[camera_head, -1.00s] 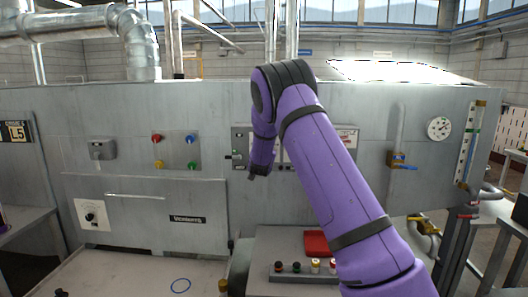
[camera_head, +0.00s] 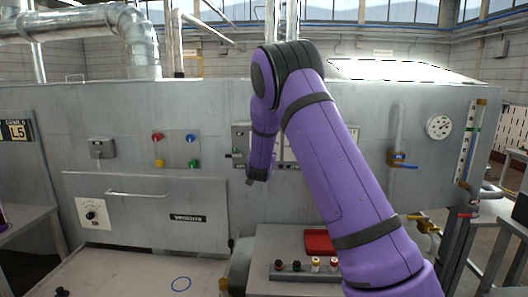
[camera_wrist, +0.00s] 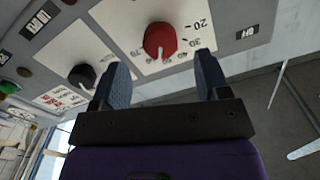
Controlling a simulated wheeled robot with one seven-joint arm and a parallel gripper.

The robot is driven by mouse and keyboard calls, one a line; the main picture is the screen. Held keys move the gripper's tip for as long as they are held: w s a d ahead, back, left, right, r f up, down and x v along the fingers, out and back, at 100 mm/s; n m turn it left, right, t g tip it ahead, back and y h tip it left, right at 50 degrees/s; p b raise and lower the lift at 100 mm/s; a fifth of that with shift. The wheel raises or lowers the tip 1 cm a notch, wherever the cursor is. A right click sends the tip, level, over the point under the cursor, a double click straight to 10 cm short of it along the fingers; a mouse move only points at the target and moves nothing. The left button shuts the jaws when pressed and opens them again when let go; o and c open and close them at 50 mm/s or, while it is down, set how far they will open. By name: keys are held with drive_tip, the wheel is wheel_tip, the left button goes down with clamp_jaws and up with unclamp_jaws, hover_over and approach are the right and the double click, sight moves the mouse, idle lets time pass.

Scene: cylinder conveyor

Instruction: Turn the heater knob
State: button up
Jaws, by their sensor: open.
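A red knob (camera_wrist: 160,40) sits on a white plate with a number scale reading 20, 30 and on, in the wrist view. A black knob (camera_wrist: 81,76) sits on another white plate to its left. I cannot read which one is labelled heater. My gripper (camera_wrist: 160,68) is open and empty, its two dark fingers spread either side of the red knob's line, with the knob just beyond the fingertips. I see no contact. In the head view my gripper (camera_head: 257,180) is in front of the control panel (camera_head: 240,140), and my arm hides much of that panel.
A black dial (camera_head: 91,215) on a white plate is at the machine's lower left. Coloured buttons (camera_head: 175,150) are above it. A small shelf with a red tray (camera_head: 318,242) and several small cylinders (camera_head: 297,266) stands below my arm. A blue-handled valve (camera_head: 402,162) is at the right.

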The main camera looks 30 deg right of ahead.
drive_tip(key=shift+v, duration=2.55)
drive_tip(key=shift+s, duration=0.1)
drive_tip(key=s+a+r+n+g+y, duration=0.25)
drive_tip(key=s+a+r+y, duration=0.3)
drive_tip(key=s, duration=0.35)
drive_tip(key=s+a+r+n+g+y, duration=0.1)
drive_tip(key=s+a+r+n+y, duration=0.25)
drive_tip(key=s+a+r, duration=0.4)
drive_tip(key=s+a+f+n+g, duration=0.1)
drive_tip(key=s+g, duration=0.1)
drive_tip(key=s, duration=0.9)
drive_tip(key=s+a+f+n+g, duration=0.1)
drive_tip(key=s+g, duration=0.1)
drive_tip(key=s, duration=0.8)
drive_tip(key=s+a+f+n+g+y, duration=0.1)
drive_tip(key=s+n+g, duration=0.1)
drive_tip(key=s, duration=0.9)
drive_tip(key=shift+s, duration=0.4)
